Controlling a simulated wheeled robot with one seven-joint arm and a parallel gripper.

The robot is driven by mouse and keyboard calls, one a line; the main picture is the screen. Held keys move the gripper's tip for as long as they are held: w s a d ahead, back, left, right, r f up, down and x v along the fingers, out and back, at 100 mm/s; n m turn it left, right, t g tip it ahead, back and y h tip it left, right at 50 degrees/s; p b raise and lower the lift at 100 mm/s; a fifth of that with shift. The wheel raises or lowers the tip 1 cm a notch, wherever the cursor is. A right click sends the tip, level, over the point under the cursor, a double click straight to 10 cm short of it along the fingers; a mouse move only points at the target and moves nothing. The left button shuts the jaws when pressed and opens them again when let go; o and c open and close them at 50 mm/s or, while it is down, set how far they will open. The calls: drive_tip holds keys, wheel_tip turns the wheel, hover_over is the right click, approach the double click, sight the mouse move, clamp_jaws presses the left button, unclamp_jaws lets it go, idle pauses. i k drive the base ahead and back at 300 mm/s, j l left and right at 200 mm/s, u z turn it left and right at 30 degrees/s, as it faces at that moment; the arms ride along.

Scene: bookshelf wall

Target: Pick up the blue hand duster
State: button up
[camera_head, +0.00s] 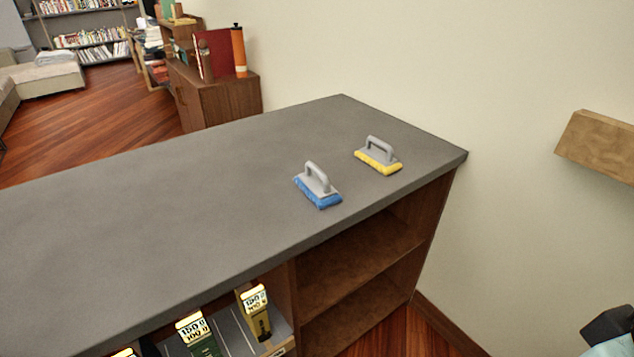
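The blue hand duster (318,190) lies on the grey countertop (150,225), near its front edge and right of the middle. It has a grey arched handle on top and a blue pad below. A similar duster with a yellow pad (378,157) lies behind it and to the right, apart from it. My gripper is not clearly in view. A dark and pale blue shape at the lower right corner cannot be made out.
Below the counter are open brown shelves (360,262) and several boxes (255,312). A wooden block (600,146) juts out at the right by the wall. A low cabinet (222,95) with books and an orange cylinder (239,52) stands behind. The counter's left is clear.

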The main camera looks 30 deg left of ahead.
sight(314, 184)
drive_tip(key=i+j, duration=0.1)
drive_tip(key=i, duration=0.25)
drive_tip(key=i+j, duration=0.1)
drive_tip(key=i, duration=0.25)
drive_tip(key=i+u, duration=0.2)
drive_tip(key=u, duration=1.85)
